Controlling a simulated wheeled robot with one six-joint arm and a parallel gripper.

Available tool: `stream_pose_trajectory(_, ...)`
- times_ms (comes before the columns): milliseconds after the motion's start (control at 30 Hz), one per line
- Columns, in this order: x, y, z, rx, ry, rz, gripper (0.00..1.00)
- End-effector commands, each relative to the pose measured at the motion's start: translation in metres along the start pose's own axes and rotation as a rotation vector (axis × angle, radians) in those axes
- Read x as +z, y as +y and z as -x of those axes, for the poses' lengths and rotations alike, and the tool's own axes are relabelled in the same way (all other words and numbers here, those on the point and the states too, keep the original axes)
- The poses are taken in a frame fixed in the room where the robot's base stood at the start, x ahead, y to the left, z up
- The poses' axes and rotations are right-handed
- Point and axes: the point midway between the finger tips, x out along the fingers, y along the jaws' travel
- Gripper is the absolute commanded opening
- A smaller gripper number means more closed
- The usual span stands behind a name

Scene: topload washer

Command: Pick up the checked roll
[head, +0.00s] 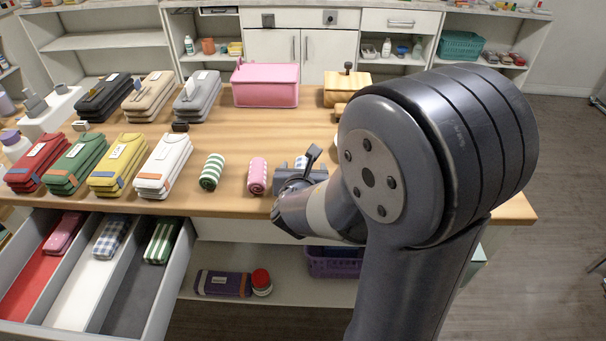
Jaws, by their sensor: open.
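A roll with a blue and white pattern, which looks like the checked roll (301,161), lies on the wooden table at the right end of a row of rolls. It is mostly hidden behind my gripper. My gripper (299,167) is open and reaches down over this roll from the front. I cannot tell whether the fingers touch it or stand on both sides of it. A pink patterned roll (257,175) lies just left of my gripper, and a green and white striped roll (212,171) lies further left.
A pink box (265,85) and a wooden box (346,88) stand behind. An open drawer (160,285) at front left holds folded cloths. A lower shelf carries a purple basket (333,263).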

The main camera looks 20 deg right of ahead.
Motion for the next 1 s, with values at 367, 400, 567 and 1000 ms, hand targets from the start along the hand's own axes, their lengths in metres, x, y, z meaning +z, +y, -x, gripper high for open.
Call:
stream_pose_trajectory(367,0.0001,0.0002,0.0003,0.000,0.000,0.000,0.54)
stream_pose_trajectory(400,0.0002,0.0002,0.0003,0.000,0.000,0.000,0.50)
stream_pose_trajectory(567,0.0001,0.0002,0.0004,0.000,0.000,0.000,0.37)
stream_pose_trajectory(1000,0.0039,0.0002,0.0018,0.000,-0.001,0.000,0.23)
